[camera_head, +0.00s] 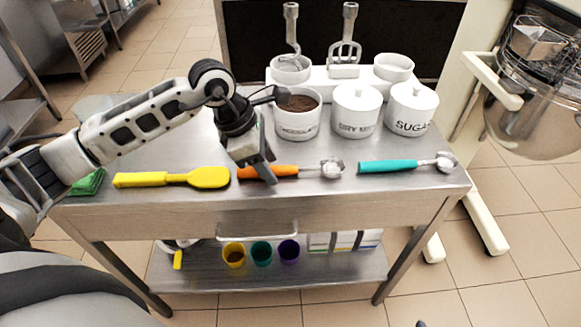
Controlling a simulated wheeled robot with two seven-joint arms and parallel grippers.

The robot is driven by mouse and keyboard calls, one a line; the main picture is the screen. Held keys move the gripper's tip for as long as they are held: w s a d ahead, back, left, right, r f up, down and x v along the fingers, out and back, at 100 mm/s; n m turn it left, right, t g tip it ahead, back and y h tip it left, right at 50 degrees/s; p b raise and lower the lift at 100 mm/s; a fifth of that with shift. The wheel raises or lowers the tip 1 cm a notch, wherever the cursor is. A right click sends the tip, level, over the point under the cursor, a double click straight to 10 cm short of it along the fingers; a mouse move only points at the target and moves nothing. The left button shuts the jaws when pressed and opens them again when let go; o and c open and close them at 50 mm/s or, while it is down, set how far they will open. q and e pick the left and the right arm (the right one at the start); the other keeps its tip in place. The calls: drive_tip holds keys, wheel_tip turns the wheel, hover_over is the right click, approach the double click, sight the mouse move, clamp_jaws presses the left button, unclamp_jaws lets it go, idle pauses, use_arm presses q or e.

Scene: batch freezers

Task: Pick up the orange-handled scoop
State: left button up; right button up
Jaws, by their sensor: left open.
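The orange-handled scoop (284,171) lies on the steel table top, its handle to the left and its metal bowl (332,168) to the right. My left gripper (266,172) reaches in from the left and is open over the orange handle, fingers pointing down. Its fingers hide part of the handle; I cannot tell whether they touch it. My right gripper does not show.
A yellow spatula (172,179) lies left of the scoop and a teal-handled scoop (405,165) lies right. Behind stand white canisters (356,112), the left one open with brown powder. A green cloth (88,183) lies at the table's left end.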

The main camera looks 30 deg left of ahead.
use_arm(q)
drive_tip(key=shift+f, duration=0.25)
drive_tip(key=shift+f, duration=0.15)
idle(0.3)
clamp_jaws()
